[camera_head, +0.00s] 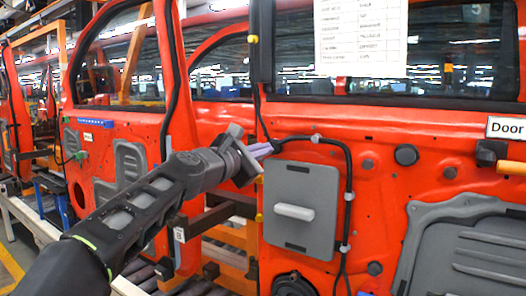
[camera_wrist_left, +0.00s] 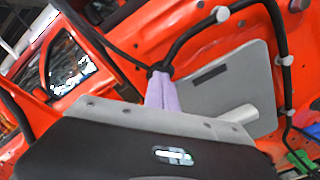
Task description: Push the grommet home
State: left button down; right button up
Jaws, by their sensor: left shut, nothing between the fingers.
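A black cable harness (camera_head: 348,180) runs along the red door (camera_head: 400,150). At its left end, a small dark piece that looks like the grommet (camera_wrist_left: 159,70) sits at the door's edge; it is mostly hidden behind my fingertips in the head view. My left gripper (camera_head: 268,148) comes in from the left with its lavender fingers shut together and empty. In the left wrist view the fingertips (camera_wrist_left: 161,80) are at the dark piece and appear to touch it. I cannot tell how deep the grommet sits. My right gripper is in neither view.
A grey panel with a pale handle (camera_head: 300,195) is just below and right of my fingertips. White clips hold the harness. A paper sheet (camera_head: 360,38) hangs on the window above. Another red door (camera_head: 120,130) stands to the left, behind my arm.

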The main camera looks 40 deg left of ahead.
pick_arm(q)
jog(key=shift+w, duration=0.2)
dwell(0.7)
jog(key=shift+w, duration=0.25)
jog(key=shift+s, duration=0.1)
jog(key=s, duration=0.6)
jog(key=shift+s+b, duration=0.35)
jog(key=shift+s, duration=0.05)
jog(key=shift+s, duration=0.1)
jog(key=s+b, duration=0.1)
jog(key=s, duration=0.6)
jog(key=shift+s+d+b, duration=0.15)
jog(key=shift+s+b, duration=0.15)
jog(key=shift+b, duration=0.05)
